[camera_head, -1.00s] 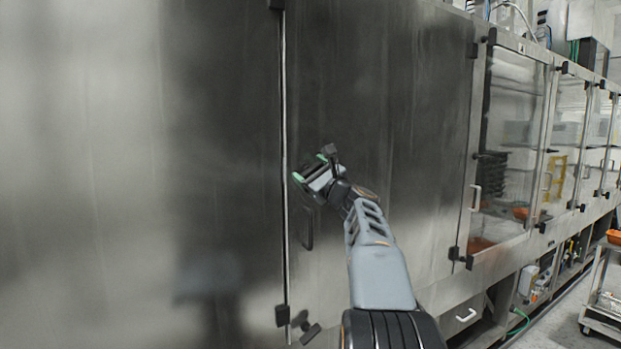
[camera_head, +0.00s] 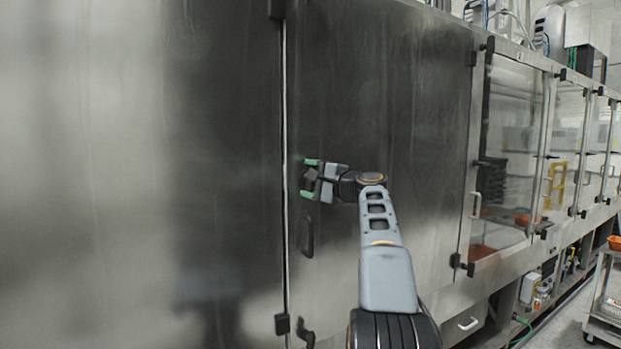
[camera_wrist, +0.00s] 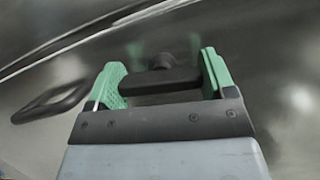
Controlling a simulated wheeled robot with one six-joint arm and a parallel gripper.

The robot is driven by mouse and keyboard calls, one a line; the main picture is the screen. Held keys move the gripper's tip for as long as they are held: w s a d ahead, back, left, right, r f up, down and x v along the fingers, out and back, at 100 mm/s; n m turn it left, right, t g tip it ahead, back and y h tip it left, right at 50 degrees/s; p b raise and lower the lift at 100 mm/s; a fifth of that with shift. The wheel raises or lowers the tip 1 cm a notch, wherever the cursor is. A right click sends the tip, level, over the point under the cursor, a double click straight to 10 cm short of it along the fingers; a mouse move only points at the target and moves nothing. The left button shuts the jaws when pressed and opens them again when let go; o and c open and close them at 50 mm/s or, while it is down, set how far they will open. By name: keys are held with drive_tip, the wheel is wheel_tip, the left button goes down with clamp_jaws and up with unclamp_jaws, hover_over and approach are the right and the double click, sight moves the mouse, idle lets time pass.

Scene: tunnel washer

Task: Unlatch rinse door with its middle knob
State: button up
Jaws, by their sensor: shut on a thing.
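The rinse door appears to be the dark steel panel (camera_head: 400,110) right of the vertical seam. Its middle knob is a black bar (camera_wrist: 160,82) on a round stem, with a blurred reflection in the steel around it. My gripper (camera_head: 308,178) is at the door's left edge, and its green fingers (camera_wrist: 165,85) are on either end of the knob bar, shut on it. In the head view the knob is mostly hidden by the fingers. A black pull handle (camera_head: 307,234) is just below my gripper, and shows left of the fingers in the wrist view (camera_wrist: 50,101).
A lower black knob (camera_head: 306,334) sits near the door's bottom left corner, beside a black seam block (camera_head: 282,324). Glazed doors (camera_head: 510,140) with handles line the right. A cart (camera_head: 606,300) stands at far right.

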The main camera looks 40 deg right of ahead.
drive_tip(key=shift+n+g, duration=0.3)
drive_tip(key=shift+n, duration=0.5)
drive_tip(key=o, duration=0.9)
drive_tip(key=b+v, duration=0.3)
drive_tip(key=v, duration=1)
drive_tip(key=shift+s+d+b, duration=0.15)
drive_tip(key=shift+s+b, duration=0.15)
drive_tip(key=shift+s, duration=0.05)
